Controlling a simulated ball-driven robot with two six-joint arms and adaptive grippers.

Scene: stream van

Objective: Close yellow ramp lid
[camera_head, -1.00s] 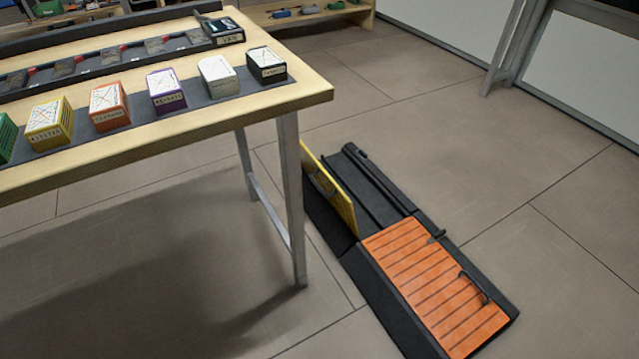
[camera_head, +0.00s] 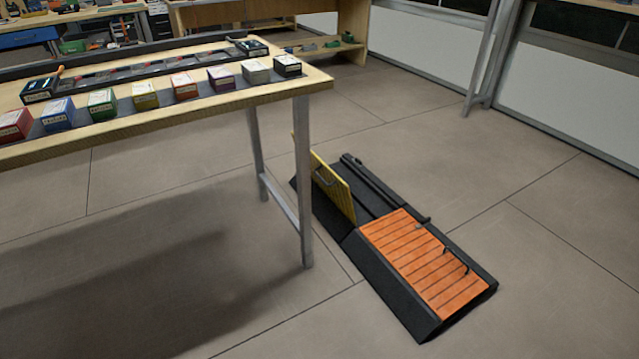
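The yellow ramp lid (camera_head: 333,190) stands steeply raised along the left edge of the far half of a black ramp (camera_head: 380,279) on the floor. A dark handle (camera_head: 323,177) shows on the lid's face. The far compartment beside it is open and dark inside. An orange ribbed lid (camera_head: 428,264) lies flat over the near half, with a dark handle (camera_head: 456,259) on its right side. Neither of my grippers is in view.
A wooden table (camera_head: 200,112) with several coloured boxes stands at the left; its metal leg (camera_head: 303,185) is close to the yellow lid. Floor (camera_head: 510,190) is clear to the right and in front. A wooden bench (camera_head: 345,28) and white wall panels (camera_head: 560,90) stand behind.

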